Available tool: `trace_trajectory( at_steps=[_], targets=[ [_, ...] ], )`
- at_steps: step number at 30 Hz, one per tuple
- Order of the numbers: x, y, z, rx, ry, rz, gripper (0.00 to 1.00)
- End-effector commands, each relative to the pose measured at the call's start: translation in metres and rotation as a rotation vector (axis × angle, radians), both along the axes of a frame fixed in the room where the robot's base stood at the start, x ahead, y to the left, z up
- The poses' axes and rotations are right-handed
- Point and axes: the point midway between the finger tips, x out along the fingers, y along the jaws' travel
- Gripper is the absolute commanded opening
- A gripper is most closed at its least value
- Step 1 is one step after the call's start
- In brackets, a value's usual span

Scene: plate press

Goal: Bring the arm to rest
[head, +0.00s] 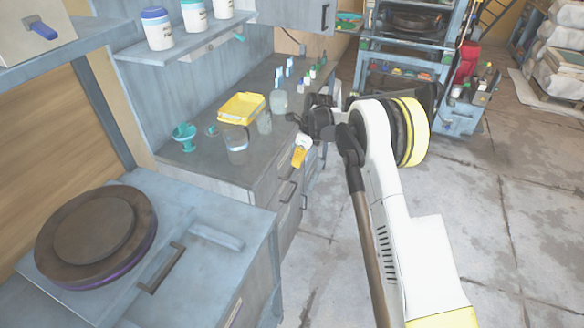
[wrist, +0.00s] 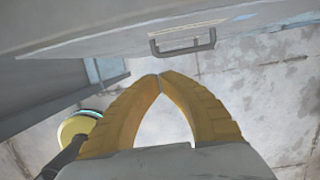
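My arm reaches up from the lower right of the head view and bends over toward the counter. My gripper (head: 299,157) hangs beside the counter's front edge, above the floor. In the wrist view, the two yellow fingers of my gripper (wrist: 160,76) meet at their tips, with nothing visible between them. A drawer front with a grey handle (wrist: 183,41) lies beyond the fingertips in the wrist view. The plate press (head: 95,235), with a round brown top, stands on the grey cabinet at the lower left, apart from my gripper.
The counter (head: 200,165) holds a yellow tray (head: 241,108), glass jars (head: 236,146), a teal cup (head: 185,136) and small bottles. Drawers are below it. A shelf rack (head: 405,60) and a blue-grey crate (head: 462,118) stand at the back. The concrete floor (head: 510,220) at right is clear.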

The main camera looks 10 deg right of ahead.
Motion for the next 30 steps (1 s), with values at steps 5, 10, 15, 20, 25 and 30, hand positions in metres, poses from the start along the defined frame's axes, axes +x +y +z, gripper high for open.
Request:
trace_trajectory(
  at_steps=[5,10,15,20,25,30],
  targets=[
    [-0.003,-0.005,0.023,0.0,0.0,0.0,0.0],
    [-0.003,-0.006,0.028,0.0,0.0,0.001,0.0],
    [-0.012,-0.008,0.057,-0.02,-0.039,0.079,0.0],
    [-0.043,-0.015,0.129,-0.084,-0.14,0.297,0.0],
    [-0.098,-0.023,0.201,-0.185,-0.255,0.577,0.0],
    [-0.165,-0.031,0.253,-0.303,-0.356,0.858,0.0]
  ],
)
